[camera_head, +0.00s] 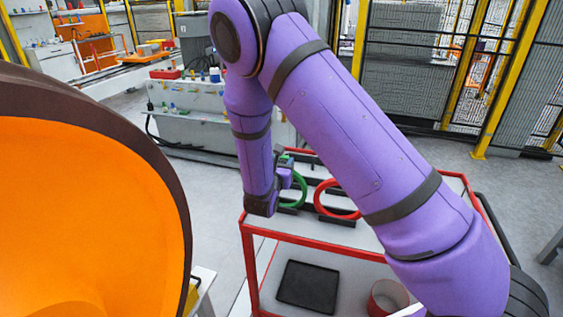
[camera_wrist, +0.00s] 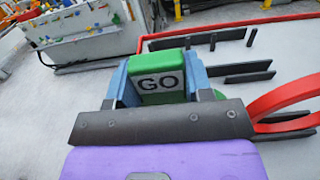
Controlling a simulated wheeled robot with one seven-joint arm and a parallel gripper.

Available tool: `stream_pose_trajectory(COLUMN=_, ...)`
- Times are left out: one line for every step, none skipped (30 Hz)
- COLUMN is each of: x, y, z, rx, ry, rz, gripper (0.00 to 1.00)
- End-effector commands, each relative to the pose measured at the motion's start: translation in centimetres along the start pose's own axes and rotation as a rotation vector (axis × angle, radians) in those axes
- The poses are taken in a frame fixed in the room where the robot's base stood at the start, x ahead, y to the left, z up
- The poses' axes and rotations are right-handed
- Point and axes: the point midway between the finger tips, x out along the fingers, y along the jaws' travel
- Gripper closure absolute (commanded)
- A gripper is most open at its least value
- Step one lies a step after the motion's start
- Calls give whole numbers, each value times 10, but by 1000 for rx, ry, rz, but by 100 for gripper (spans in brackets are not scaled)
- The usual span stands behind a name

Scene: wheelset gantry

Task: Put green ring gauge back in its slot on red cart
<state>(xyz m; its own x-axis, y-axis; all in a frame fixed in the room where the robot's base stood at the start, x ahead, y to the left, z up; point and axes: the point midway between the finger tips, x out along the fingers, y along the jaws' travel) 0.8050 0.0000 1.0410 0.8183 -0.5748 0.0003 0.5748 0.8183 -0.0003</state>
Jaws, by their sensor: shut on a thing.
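My gripper (camera_head: 284,173) is shut on the green ring gauge (camera_head: 300,190), over the top of the red cart (camera_head: 262,232). In the wrist view, its blue jaws grip both sides of the gauge's green handle block (camera_wrist: 161,70), which bears a "GO" label. The ring hangs mostly hidden behind my wrist. Black slotted holders show on the cart top, one of them (camera_wrist: 249,77) right of the handle in the wrist view. I cannot tell whether the green ring touches a holder.
A red ring gauge (camera_head: 334,212) stands in a holder just right of the green one. A black tray (camera_head: 308,287) and a round red-rimmed container (camera_head: 387,297) sit on the lower shelf. A large orange wheel-like part (camera_head: 85,210) fills the left. Grey floor lies between.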

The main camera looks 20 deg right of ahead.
Motion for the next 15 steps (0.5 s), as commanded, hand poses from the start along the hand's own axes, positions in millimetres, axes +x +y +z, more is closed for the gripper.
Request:
stream_pose_trajectory(x=0, y=0, z=-1, rx=0, ry=-1, rz=0, gripper=80)
stream_pose_trajectory(x=0, y=0, z=-2, rx=0, ry=-1, rz=0, gripper=80)
stream_pose_trajectory(x=0, y=0, z=-2, rx=0, ry=-1, rz=0, gripper=80)
stream_pose_trajectory(x=0, y=0, z=-3, rx=1, ry=-1, rz=0, gripper=80)
stream_pose_trajectory(x=0, y=0, z=-4, rx=1, ry=-1, rz=0, gripper=80)
stream_pose_trajectory(x=0, y=0, z=-4, rx=1, ry=-1, rz=0, gripper=80)
stream_pose_trajectory(x=0, y=0, z=-5, rx=1, ry=-1, rz=0, gripper=80)
stream_pose_trajectory(x=0, y=0, z=-6, rx=1, ry=-1, rz=0, gripper=80)
stream_pose_trajectory(x=0, y=0, z=-5, rx=2, ry=-1, rz=0, gripper=44)
stream_pose_trajectory(x=0, y=0, z=-5, rx=2, ry=-1, rz=0, gripper=37)
stream_pose_trajectory(x=0, y=0, z=-5, rx=2, ry=-1, rz=0, gripper=30)
stream_pose_trajectory(x=0, y=0, z=-5, rx=1, ry=-1, rz=0, gripper=24)
stream_pose_trajectory(x=0, y=0, z=-5, rx=1, ry=-1, rz=0, gripper=24)
stream_pose_trajectory(x=0, y=0, z=-5, rx=1, ry=-1, rz=0, gripper=24)
stream_pose_trajectory(x=0, y=0, z=-5, rx=1, ry=-1, rz=0, gripper=24)
